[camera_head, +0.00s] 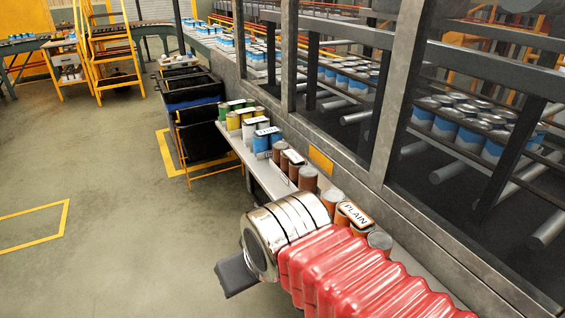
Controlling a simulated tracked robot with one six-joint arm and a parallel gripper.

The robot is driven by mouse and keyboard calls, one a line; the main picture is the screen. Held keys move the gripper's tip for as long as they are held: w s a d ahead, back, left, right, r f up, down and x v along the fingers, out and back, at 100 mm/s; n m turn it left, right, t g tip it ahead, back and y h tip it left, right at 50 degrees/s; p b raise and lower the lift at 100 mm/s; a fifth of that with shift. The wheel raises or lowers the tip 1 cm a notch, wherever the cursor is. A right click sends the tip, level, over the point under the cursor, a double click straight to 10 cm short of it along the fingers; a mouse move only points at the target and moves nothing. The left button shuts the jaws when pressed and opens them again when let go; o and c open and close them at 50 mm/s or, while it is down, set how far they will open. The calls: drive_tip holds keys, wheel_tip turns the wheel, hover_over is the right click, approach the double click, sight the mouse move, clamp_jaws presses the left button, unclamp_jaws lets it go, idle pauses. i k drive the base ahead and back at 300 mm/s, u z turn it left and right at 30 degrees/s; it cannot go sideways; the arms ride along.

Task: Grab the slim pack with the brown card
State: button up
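Packs of cans with cards on top stand in a row on a narrow ledge (262,178) along the machine wall. A pack of brown cans (285,172) with a small brown-edged card (293,157) stands mid-row; its lettering is too small to read. Nearer stands a pack with an orange-brown-edged card reading "PLAIN" (356,214), partly hidden by my arm. My gripper (236,274) shows only as a dark grey part at the end of my red and chrome arm, left of the ledge and apart from the brown pack. Its fingers cannot be made out.
Blue-carded cans (265,138), yellow cans (233,121) and green cans (224,112) stand farther along the ledge. Dark bins (190,95) on an orange frame stand beyond. The grey wall frame (400,95) borders the ledge on the right. The floor (90,190) at left is clear.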

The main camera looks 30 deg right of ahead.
sight(293, 168)
drive_tip(key=z, duration=0.1)
drive_tip(key=i, duration=0.95)
drive_tip(key=z, duration=0.1)
